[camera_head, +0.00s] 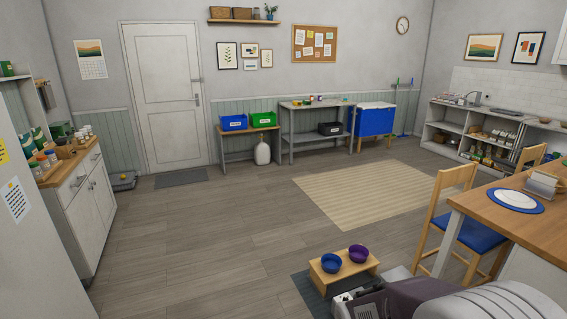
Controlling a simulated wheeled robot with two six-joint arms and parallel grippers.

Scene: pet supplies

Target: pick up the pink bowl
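I see no bowl that is clearly pink. A blue bowl (331,263) and a purple bowl (359,253) sit side by side on a low wooden stand (327,279) on the floor, near the bottom centre. A small pinkish-brown bowl (545,120) stands on the far right counter, too small for its colour to be sure.
A dark mat (309,289) lies under the stand. A blue-seated chair (479,236) and a wooden table (483,204) with a blue-rimmed plate (516,200) stand at right. Open floor (200,245) and a beige rug (365,194) lie ahead. A white cabinet (83,207) stands left.

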